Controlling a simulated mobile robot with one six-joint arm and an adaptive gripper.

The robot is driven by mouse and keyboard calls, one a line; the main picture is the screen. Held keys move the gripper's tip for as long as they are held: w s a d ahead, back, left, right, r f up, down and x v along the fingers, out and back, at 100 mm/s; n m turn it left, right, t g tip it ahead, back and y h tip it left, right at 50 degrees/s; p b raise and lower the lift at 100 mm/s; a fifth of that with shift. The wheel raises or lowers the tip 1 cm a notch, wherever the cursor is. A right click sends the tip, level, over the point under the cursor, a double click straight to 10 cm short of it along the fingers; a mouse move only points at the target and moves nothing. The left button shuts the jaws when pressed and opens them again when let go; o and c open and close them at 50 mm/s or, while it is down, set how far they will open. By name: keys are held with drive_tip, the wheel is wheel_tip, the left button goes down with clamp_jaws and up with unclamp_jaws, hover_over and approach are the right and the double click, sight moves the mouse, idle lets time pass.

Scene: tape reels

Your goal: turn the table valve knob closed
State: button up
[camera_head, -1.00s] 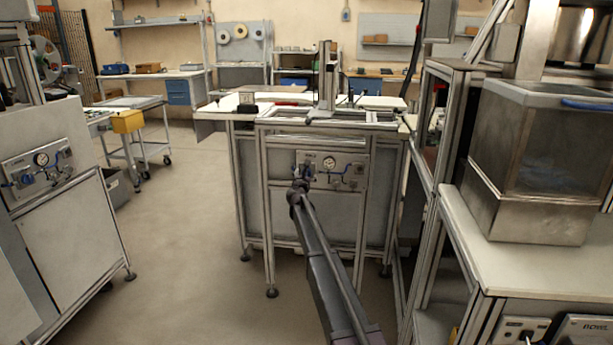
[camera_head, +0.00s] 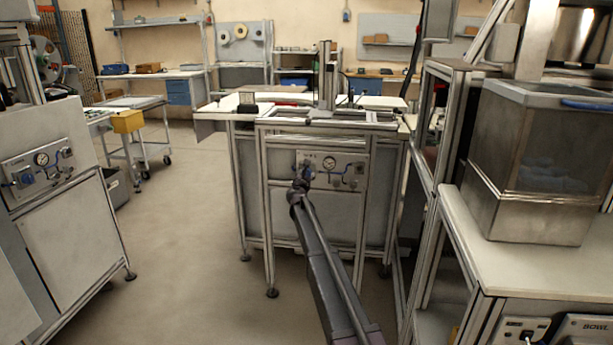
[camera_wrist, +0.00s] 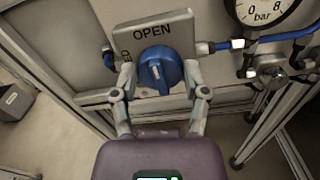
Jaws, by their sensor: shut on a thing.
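The valve knob (camera_wrist: 160,70) is a round blue knob with a raised grip and a pale mark, in the middle of the wrist view. It sits on a grey plate (camera_wrist: 152,34) whose upper edge reads OPEN; more lettering at the plate's left side is partly hidden. My gripper (camera_wrist: 160,82) is shut on the knob, with one finger on each side. In the head view my gripper (camera_head: 301,180) reaches the left part of the valve panel (camera_head: 345,168) on the middle table's front and hides the knob there.
A pressure gauge (camera_wrist: 265,10) marked bar and blue hoses (camera_wrist: 285,36) are right of the knob. Metal frame posts stand close by. A shelf rack (camera_head: 430,190) and a bench with a clear bin (camera_head: 535,150) stand at the right. The floor at left is open.

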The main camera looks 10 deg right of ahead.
drive_tip(key=shift+n, duration=0.4)
drive_tip(key=n, duration=0.3)
drive_tip(key=shift+w+n, duration=0.1)
drive_tip(key=shift+n, duration=0.2)
drive_tip(key=n, duration=0.4)
drive_tip(key=shift+a+n, duration=0.1)
drive_tip(key=shift+n, duration=0.2)
drive_tip(key=n, duration=0.8)
drive_tip(key=shift+w+a+f+n, duration=0.1)
drive_tip(key=shift+n, duration=0.2)
drive_tip(key=o, duration=1.1)
drive_tip(key=shift+o, duration=0.2)
